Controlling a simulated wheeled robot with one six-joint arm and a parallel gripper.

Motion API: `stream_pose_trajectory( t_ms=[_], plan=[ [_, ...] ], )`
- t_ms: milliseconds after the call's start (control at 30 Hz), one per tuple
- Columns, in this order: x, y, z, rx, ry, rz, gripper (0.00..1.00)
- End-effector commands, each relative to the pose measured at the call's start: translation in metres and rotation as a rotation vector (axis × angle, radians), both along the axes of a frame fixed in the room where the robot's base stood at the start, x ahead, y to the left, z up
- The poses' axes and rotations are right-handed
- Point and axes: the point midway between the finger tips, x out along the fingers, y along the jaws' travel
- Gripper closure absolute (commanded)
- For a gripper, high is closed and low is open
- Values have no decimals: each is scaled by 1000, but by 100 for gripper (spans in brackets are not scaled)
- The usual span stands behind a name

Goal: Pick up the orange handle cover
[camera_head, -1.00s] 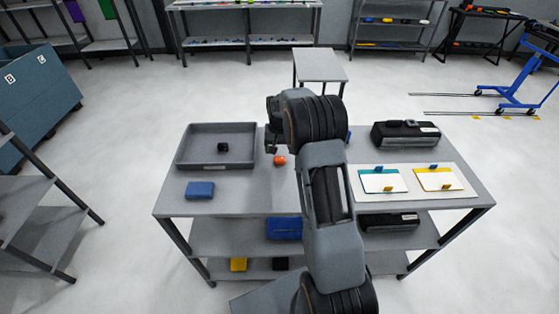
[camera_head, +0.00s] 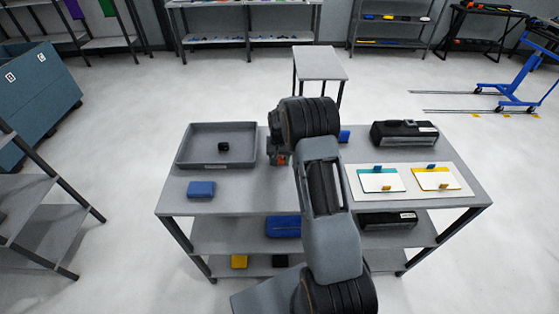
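The orange handle cover (camera_head: 282,160) lies on the grey table top, left of my arm and near the table's middle. Only a small part of it shows, because my gripper (camera_head: 280,154) is right over it. The gripper points down at the cover. Its fingers are small, dark and partly hidden by my wrist, so I cannot tell whether they are open or touching the cover.
A grey tray (camera_head: 183,152) holding a small black block (camera_head: 223,146) stands at the left. A blue block (camera_head: 201,189) lies in front of it. A black case (camera_head: 404,134) and two cards on a white board (camera_head: 409,194) lie at the right.

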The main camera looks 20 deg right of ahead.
Motion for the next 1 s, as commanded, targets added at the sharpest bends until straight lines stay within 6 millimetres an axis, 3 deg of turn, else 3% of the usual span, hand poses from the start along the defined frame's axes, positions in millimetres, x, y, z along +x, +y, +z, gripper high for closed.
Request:
stream_pose_trajectory(
  t_ms=[300, 667, 867, 1000],
  plan=[
    [0, 0, 0, 0, 0, 0, 75],
    [1, 0, 5, -1, -2, 0, 75],
    [1, 0, 31, -2, -7, 0, 75],
    [-5, 26, 60, -1, -6, 5, 75]
  ],
)
